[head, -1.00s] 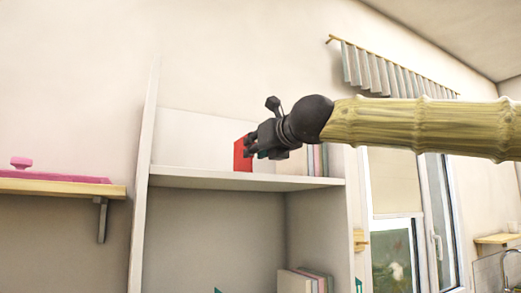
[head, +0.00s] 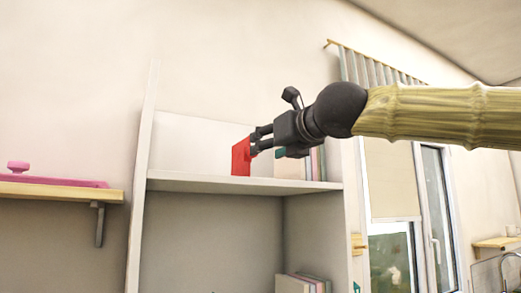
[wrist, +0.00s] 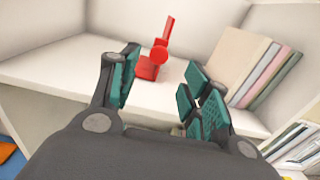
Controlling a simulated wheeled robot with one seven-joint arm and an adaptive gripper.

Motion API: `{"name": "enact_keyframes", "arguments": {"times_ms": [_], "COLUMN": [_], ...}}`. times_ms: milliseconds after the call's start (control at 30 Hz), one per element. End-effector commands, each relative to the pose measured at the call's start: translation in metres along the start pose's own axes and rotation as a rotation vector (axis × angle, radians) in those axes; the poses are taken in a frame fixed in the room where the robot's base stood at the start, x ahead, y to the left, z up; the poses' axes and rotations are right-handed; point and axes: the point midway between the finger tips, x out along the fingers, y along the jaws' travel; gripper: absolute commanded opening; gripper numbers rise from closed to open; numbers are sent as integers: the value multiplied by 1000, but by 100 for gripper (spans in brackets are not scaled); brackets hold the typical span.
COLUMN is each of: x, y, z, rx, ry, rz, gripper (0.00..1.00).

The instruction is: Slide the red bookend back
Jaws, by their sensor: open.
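The red bookend (head: 241,157) stands upright on the top shelf of the white bookcase, left of the books in the head view. In the wrist view the red bookend (wrist: 158,58) stands beyond the fingertips, between the two fingers as seen, with its base on the shelf. My gripper (head: 256,144) reaches in from the right at shelf height and overlaps the bookend's right edge in the head view. In the wrist view my gripper (wrist: 160,88) has its teal-padded fingers apart, with nothing between them. Whether a fingertip touches the bookend I cannot tell.
The white shelf board (head: 220,182) has free room left of the bookend. Several books (wrist: 252,68) stand to its right, close to the right finger. The bookcase side panel (head: 143,190) bounds the left. A wooden wall shelf (head: 55,192) holds a pink object (head: 60,180).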

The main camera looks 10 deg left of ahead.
Motion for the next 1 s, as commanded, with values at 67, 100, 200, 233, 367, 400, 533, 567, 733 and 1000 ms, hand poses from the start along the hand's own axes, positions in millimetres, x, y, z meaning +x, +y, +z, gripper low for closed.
{"name": "enact_keyframes", "arguments": {"times_ms": [67, 100, 200, 233, 367, 400, 533, 567, 733, 1000], "x": [-15, -21, -34, -37, -46, -47, -49, -49, -49, -49], "y": [0, -1, 0, 0, -1, 0, 0, 0, 0, 0], "z": [0, 0, 0, 0, 0, 0, -1, -1, 0, 0], "rx": [0, 0, 0, 0, 0, 0, 0, 0, 0, 0], "ry": [-1, -1, -1, -1, 0, 0, 1, 1, 1, 0], "rz": [0, 0, 1, 1, 0, 0, 0, 0, 0, 0], "gripper": [47, 47, 47, 47, 47, 47, 47, 47, 47, 47]}}
